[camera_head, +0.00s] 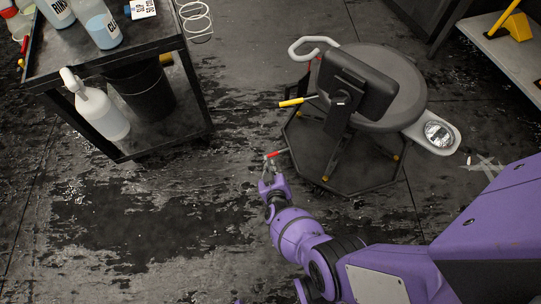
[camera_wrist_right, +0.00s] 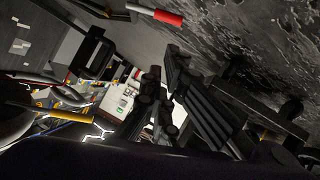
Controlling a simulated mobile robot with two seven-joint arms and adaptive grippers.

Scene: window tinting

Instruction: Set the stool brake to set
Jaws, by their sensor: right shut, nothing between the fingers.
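The stool (camera_head: 408,85) has a round grey seat, a black backrest and a dark polygonal base (camera_head: 350,180). A lever with a red tip (camera_head: 276,153) sticks out from the left side of the base, low near the floor. My right gripper (camera_head: 268,168) is shut and empty, right beside the red tip; I cannot tell whether they touch. In the right wrist view the red-tipped lever (camera_wrist_right: 165,16) shows at the top, above the dark fingers (camera_wrist_right: 170,95). A second lever with a yellow grip (camera_head: 292,102) sits higher under the seat. My left gripper is not in view.
A grey shelf (camera_head: 510,60) is at the upper right. The wet, stained floor (camera_head: 150,220) between is clear.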

